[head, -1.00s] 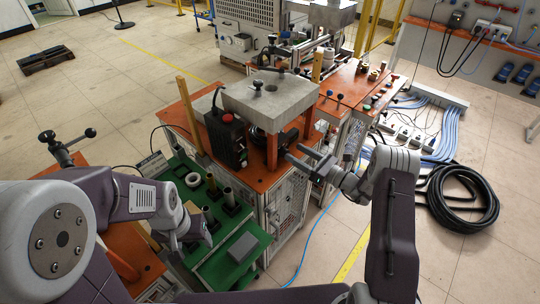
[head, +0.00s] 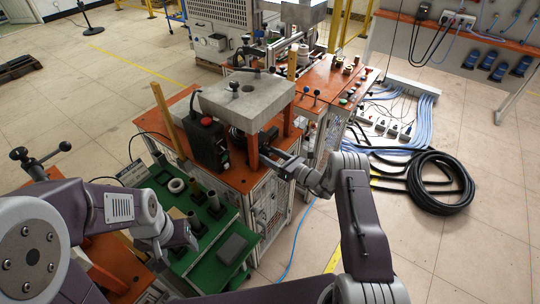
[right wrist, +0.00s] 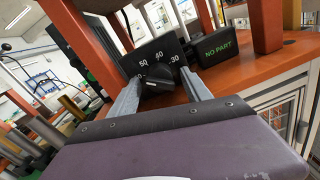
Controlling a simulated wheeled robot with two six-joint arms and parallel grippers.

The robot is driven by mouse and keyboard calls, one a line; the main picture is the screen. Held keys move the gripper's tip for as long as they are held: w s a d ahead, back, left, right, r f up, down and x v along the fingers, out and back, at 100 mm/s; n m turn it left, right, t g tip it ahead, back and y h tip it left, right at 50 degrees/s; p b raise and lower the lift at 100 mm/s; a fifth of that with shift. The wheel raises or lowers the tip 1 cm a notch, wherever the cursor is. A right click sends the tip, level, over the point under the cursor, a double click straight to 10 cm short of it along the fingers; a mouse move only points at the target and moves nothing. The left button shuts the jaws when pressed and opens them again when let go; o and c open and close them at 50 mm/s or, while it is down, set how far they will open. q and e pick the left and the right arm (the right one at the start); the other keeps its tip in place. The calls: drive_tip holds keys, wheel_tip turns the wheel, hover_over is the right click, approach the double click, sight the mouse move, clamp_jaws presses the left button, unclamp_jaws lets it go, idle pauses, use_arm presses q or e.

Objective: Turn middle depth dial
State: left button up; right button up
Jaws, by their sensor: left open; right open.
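In the right wrist view a black dial (right wrist: 157,81) sits on a dark plate (right wrist: 155,57) with white numbers, on the orange top of the heater station. My right gripper (right wrist: 163,80) is open, with one finger on each side of the dial. I cannot tell whether the fingers touch it. In the head view my right gripper (head: 270,145) reaches under the grey block (head: 246,100) at the station's front edge; the dial cannot be made out there. My left gripper (head: 180,240) is open and empty above the green table.
A black "NO PART" display (right wrist: 221,47) stands right of the dial. Orange posts (right wrist: 82,40) rise close to the gripper. The green table (head: 198,262) holds dark cylinders and a white ring (head: 176,185). A coiled black hose (head: 440,182) lies on the floor at right.

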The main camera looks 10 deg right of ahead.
clamp_jaws()
drive_tip(key=shift+d+f+n+b, duration=0.1)
drive_tip(key=shift+f+n+b, duration=0.25)
drive_tip(key=shift+n+b, duration=0.7)
drive_tip(key=shift+r+n+b, duration=0.15)
drive_tip(key=shift+n+b, duration=0.4)
drive_tip(key=shift+n, duration=0.1)
drive_tip(key=shift+r, duration=0.1)
unclamp_jaws()
